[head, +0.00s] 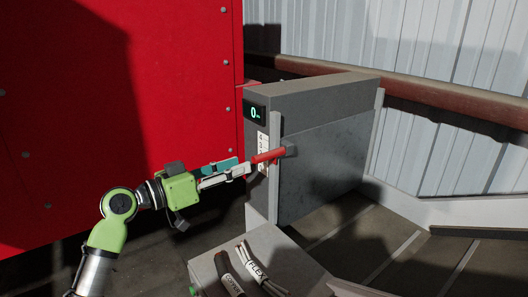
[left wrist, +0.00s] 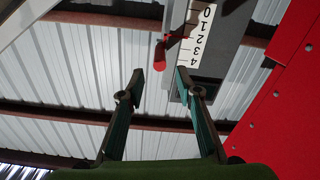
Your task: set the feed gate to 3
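The feed gate (head: 325,150) is a grey housing with a flat panel. Its small display (head: 255,113) reads 0. A red handle (head: 268,156) sticks out from the front edge beside a white number scale (head: 262,142). In the left wrist view the scale (left wrist: 196,35) appears upside down with 0 to 4, and the red handle (left wrist: 160,54) lies just beyond the fingertips, roughly between them. My left gripper (head: 242,166) is open and empty, its fingers pointing at the handle; in the wrist view its fingertips (left wrist: 158,80) are apart. Contact with the handle cannot be told. My right gripper is not in view.
A large red panel (head: 100,100) stands left of the gate. A brown rail (head: 440,90) and corrugated wall (head: 420,40) are behind. The dark floor at right looks clear.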

